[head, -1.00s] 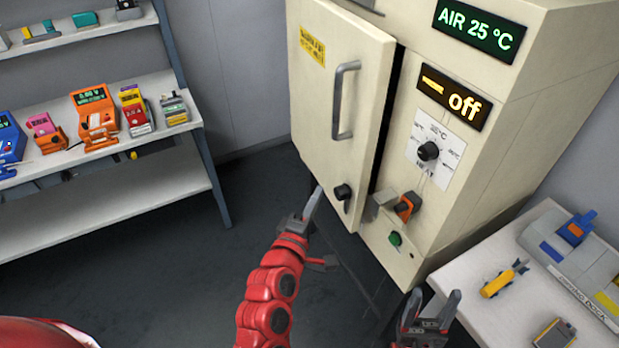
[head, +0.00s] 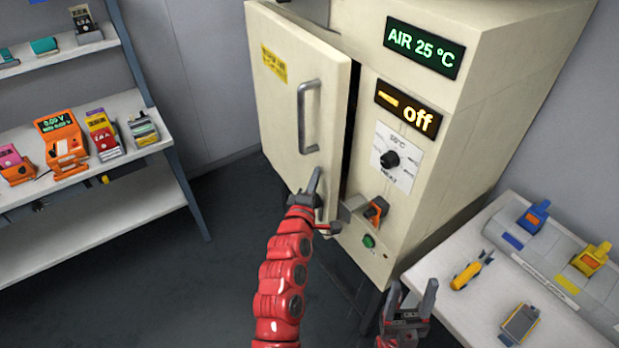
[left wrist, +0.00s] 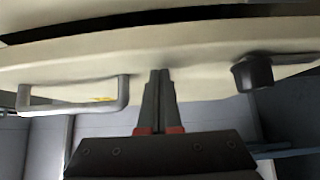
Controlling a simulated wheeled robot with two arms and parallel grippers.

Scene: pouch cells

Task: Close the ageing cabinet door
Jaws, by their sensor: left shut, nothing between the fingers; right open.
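The cream ageing cabinet (head: 455,120) stands at the back. Its door (head: 265,100) is ajar, with a dark gap along its right edge. The door has a grey bar handle (head: 309,117); the handle also shows in the left wrist view (left wrist: 70,106). My left gripper (head: 315,178) is shut and empty, at the lower part of the door, below the handle. In the left wrist view its fingertips (left wrist: 160,75) reach the door face between the handle and a black knob (left wrist: 252,72); contact is hard to tell. My right gripper (head: 412,292) is open and empty at the lower right, below the cabinet.
An orange latch-like part (head: 376,209) and a green button (head: 369,241) sit on the cabinet front beside the door. A white table (head: 440,275) at right holds a yellow tool (head: 470,272) and devices. A shelf (head: 110,190) with several instruments stands at left.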

